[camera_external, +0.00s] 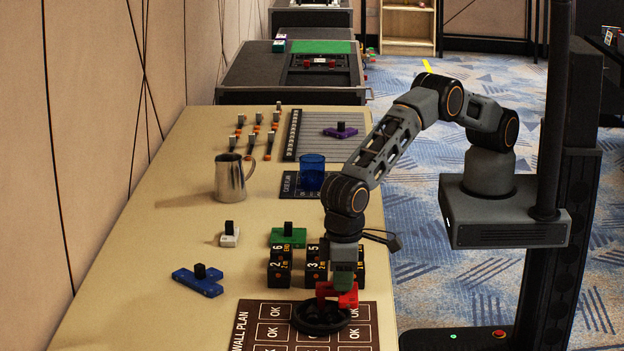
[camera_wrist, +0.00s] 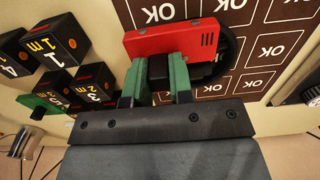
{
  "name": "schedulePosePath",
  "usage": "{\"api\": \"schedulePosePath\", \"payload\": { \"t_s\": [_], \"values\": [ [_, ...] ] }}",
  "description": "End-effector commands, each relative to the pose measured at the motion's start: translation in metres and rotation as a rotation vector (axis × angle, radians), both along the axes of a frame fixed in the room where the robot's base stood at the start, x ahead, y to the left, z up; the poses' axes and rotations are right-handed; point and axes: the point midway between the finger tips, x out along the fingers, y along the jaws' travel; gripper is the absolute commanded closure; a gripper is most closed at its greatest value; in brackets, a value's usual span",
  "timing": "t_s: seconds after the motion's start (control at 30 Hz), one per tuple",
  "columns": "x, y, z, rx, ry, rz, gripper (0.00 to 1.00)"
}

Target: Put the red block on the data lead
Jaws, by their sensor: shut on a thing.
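My gripper (camera_external: 340,281) has green fingers, and in the wrist view (camera_wrist: 157,70) they are closed on the black knob of the red block (camera_external: 347,299). The red block also shows in the wrist view (camera_wrist: 170,42), held level at the fingertips. The data lead looks to be the black coil (camera_external: 322,326) lying on the brown plan mat (camera_external: 262,346). The block is over the back part of the coil and hides some of it. The coil also shows behind the block in the wrist view (camera_wrist: 230,48). I cannot tell whether block and coil touch.
Black numbered blocks (camera_external: 279,275) stand just behind the mat, with a green block (camera_external: 288,237) beyond. A blue piece (camera_external: 198,281) and a white piece (camera_external: 229,235) lie left. A metal jug (camera_external: 229,178) and a blue cup (camera_external: 312,172) stand farther back. The table's left front is clear.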

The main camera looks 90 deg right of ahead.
Motion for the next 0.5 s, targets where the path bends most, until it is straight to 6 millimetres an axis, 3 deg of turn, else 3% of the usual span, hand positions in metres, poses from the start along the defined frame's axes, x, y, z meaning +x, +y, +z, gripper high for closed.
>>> {"api": "schedulePosePath", "payload": {
  "t_s": [0.47,0.5],
  "values": [
    [-0.0001,0.0001,-0.0115,0.001,-0.001,0.0,1.0],
    [-0.0001,0.0001,-0.0104,0.001,-0.001,0.0,0.76]
  ]
}}
